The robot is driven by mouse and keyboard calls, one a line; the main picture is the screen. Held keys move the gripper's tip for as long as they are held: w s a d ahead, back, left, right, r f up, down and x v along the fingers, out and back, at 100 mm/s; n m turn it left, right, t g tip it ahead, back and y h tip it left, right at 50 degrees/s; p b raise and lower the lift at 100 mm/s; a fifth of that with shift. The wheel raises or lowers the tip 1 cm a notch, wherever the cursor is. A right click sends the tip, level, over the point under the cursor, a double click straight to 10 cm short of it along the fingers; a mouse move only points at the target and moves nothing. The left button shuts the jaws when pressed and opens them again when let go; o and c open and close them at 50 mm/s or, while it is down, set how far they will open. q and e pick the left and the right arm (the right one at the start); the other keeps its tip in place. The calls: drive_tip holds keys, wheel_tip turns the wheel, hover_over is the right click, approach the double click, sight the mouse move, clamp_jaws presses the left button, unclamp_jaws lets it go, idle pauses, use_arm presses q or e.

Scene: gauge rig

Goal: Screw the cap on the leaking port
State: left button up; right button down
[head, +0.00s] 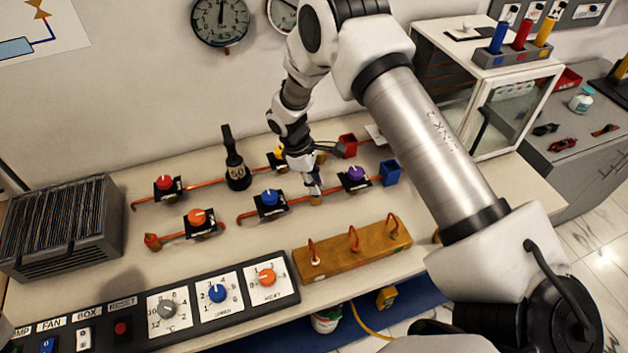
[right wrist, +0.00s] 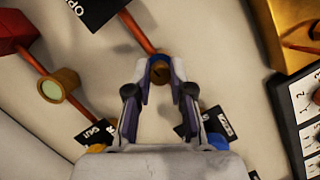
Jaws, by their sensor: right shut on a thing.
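My right gripper (head: 313,187) reaches down over the middle of the bench. It is shut on a small brass piece that looks like the cap (head: 316,200). In the right wrist view the fingertips (right wrist: 160,80) close on both sides of this round brass piece (right wrist: 161,72), with a blue edge above it. It is at the end of a copper pipe (right wrist: 136,32); I cannot tell how far it is on the port. Another brass port (right wrist: 62,84) with a pale round face is on the pipe to the left. No leak shows clearly. My left gripper is not in view.
Blue (head: 269,198), purple (head: 355,174) and red (head: 164,183) valve knobs stand near the pipes. A dark gauge post (head: 235,172) stands to the left. A brass block (head: 350,247) with hooks and a control panel (head: 190,303) lie in front.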

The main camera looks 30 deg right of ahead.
drive_tip(key=m, duration=0.2)
drive_tip(key=m+g+y, duration=0.1)
drive_tip(key=m, duration=0.1)
drive_tip(key=shift+s+f, duration=0.15)
drive_tip(key=shift+s, duration=0.2)
drive_tip(key=m+y, duration=0.1)
drive_tip(key=m, duration=0.2)
drive_tip(key=shift+p, duration=0.35)
drive_tip(key=c, duration=1.2)
unclamp_jaws()
drive_tip(key=shift+s+a+r, duration=0.1)
drive_tip(key=shift+a+r, duration=0.15)
drive_tip(key=shift+a, duration=0.05)
drive_tip(key=shift+w+d, duration=0.2)
drive_tip(key=o, duration=0.6)
drive_tip(key=shift+c, duration=0.2)
